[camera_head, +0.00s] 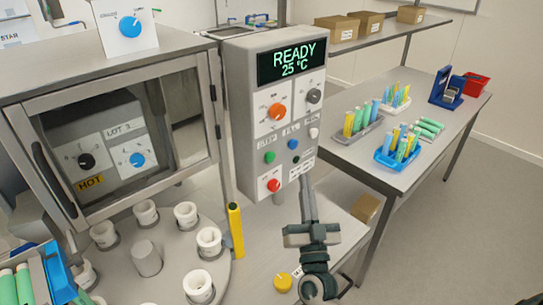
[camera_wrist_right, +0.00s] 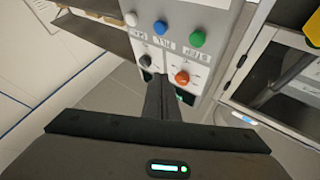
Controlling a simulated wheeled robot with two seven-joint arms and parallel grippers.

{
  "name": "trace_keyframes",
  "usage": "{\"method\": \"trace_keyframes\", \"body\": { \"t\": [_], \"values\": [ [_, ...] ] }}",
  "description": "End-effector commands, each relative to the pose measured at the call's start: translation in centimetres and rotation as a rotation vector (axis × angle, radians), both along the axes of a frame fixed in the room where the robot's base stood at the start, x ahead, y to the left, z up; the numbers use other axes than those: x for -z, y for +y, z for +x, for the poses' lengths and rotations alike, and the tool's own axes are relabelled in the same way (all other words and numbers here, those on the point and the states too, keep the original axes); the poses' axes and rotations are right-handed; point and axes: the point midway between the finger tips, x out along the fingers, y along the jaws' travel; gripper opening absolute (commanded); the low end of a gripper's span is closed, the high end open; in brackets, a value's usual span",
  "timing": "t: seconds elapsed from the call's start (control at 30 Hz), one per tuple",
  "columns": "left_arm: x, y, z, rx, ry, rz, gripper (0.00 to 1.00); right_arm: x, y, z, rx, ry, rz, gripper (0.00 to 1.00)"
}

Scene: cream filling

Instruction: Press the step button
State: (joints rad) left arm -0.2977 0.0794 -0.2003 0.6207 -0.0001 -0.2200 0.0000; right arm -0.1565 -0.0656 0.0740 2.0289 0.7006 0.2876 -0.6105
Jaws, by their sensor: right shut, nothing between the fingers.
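The step button is the green button (camera_head: 270,157) under a small label on the grey control box (camera_head: 237,110). It also shows in the right wrist view (camera_wrist_right: 197,39), where the panel appears upside down and the label reads STEP. My right gripper (camera_head: 305,182) is shut and empty. In the head view, its fingers point up and overlap the lower right edge of the box, right of and below the green button. In the right wrist view, the fingertips (camera_wrist_right: 161,78) stand in front of the panel, apart from the green button. My left gripper is out of view.
A blue button (camera_head: 293,144) and a white button (camera_head: 314,132) sit beside the green one. A red button (camera_head: 273,185) is below, and an orange knob (camera_head: 276,111) above. A carousel with white cups (camera_head: 209,239) stands left, near a yellow post (camera_head: 236,230).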

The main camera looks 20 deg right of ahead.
Motion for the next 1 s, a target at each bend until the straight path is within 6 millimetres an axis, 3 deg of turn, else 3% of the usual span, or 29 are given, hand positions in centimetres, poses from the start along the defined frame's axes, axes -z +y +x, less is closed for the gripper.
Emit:
{"method": "trace_keyframes", "body": {
  "t": [0.53, 1.0],
  "values": [
    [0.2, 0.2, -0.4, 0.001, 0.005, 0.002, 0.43, 0.1, 0.3, 0.7, -0.002, 0.002, 0.001, 0.00],
    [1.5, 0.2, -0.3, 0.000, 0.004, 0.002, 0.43, 0.2, 1.9, 5.3, -0.002, -0.001, 0.001, 0.00]
  ]
}}
